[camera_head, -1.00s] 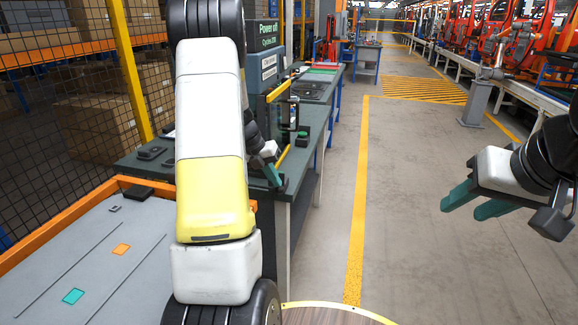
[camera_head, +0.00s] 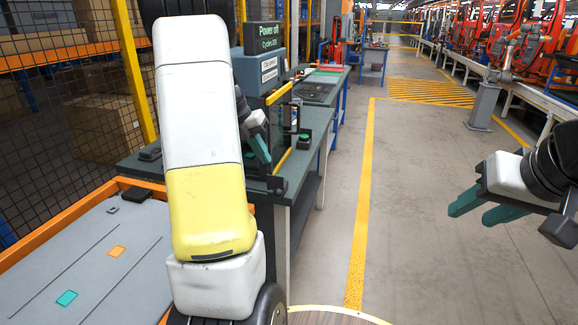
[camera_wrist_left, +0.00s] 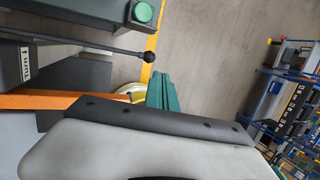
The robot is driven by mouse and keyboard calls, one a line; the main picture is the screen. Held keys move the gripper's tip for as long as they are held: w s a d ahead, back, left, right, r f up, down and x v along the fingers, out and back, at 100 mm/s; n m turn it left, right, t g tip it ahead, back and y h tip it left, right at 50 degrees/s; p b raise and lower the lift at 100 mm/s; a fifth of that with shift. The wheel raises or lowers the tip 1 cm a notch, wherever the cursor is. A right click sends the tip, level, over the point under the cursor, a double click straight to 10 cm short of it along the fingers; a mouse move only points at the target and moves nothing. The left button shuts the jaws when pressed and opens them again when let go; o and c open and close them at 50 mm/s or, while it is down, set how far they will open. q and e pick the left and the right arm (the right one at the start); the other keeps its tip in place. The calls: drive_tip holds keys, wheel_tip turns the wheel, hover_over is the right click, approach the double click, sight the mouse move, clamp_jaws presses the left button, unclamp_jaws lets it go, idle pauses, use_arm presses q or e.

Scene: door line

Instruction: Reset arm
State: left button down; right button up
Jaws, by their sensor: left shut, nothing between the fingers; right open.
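My left arm rises in front of the head camera, with its white and yellow links covering part of the workbench. My left gripper (camera_head: 259,147) shows just right of that arm, in front of the machine on the bench, with its teal fingers together and empty. In the left wrist view the teal fingers (camera_wrist_left: 163,92) are side by side with nothing between them. My right gripper (camera_head: 480,208) is at the right edge, over the open floor, its teal fingers apart and empty.
A machine with a "Power off" sign (camera_head: 266,36) stands on the green-topped bench (camera_head: 318,120). A grey-topped cart (camera_head: 130,230) with an orange rim is at the left. A green button (camera_wrist_left: 144,12) and a black-knobbed lever (camera_wrist_left: 148,58) show near the left wrist. The floor aisle (camera_head: 420,150) is clear.

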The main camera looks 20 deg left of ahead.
use_arm(q)
drive_tip(key=s+d+r+m+t, duration=0.1)
drive_tip(key=s+d+r+m, duration=1)
drive_tip(key=m, duration=0.7)
drive_tip(key=s+d+m+t+y, duration=0.1)
drive_tip(key=s+d+m, duration=0.3)
drive_tip(key=m, duration=0.5)
drive_tip(key=s+d+f+m+t+y, duration=0.1)
drive_tip(key=s+d+m, duration=0.3)
drive_tip(key=s+m, duration=0.4)
drive_tip(key=m, duration=0.2)
drive_tip(key=shift+m+t, duration=0.3)
drive_tip(key=shift+f, duration=0.1)
